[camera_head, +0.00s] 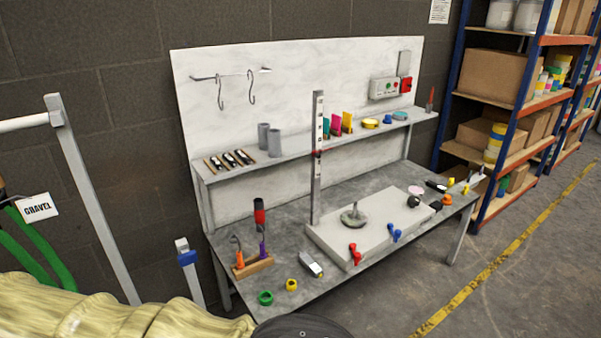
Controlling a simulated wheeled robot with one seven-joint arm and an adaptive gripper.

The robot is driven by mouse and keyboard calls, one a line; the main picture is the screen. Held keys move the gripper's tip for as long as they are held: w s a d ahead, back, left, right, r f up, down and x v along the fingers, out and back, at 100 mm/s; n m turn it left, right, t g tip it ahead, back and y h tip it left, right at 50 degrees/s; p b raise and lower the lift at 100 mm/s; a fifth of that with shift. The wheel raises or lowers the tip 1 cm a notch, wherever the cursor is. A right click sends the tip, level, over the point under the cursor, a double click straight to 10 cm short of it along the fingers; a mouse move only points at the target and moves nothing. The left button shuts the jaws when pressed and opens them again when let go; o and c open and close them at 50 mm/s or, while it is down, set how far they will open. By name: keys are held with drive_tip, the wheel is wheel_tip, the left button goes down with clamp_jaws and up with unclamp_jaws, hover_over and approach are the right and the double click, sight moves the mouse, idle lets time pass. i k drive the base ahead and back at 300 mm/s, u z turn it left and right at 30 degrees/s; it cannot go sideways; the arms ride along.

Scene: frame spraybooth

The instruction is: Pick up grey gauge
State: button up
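Several small items lie on the grey workbench (262,293), but I cannot tell for sure which one is the grey gauge. A small grey and white item with a dark end (311,264) lies on the bench left of the pale slab (331,243). A grey round disc with an upright stem (353,217) stands on the slab. Dark round items (414,201) lie at the slab's right end. They are too small to read. My gripper is not in view.
A tall upright ruler (317,160) stands at the slab's back edge. A wooden tool holder (254,266), green ring (265,297) and yellow ring (291,285) occupy the bench's left end. Shelving (515,110) stands right. Open floor (490,270) lies right of the bench.

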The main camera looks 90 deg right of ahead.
sight(309, 263)
drive_tip(key=z, duration=4.65)
drive_tip(key=i, duration=1)
drive_tip(key=u, duration=2.9)
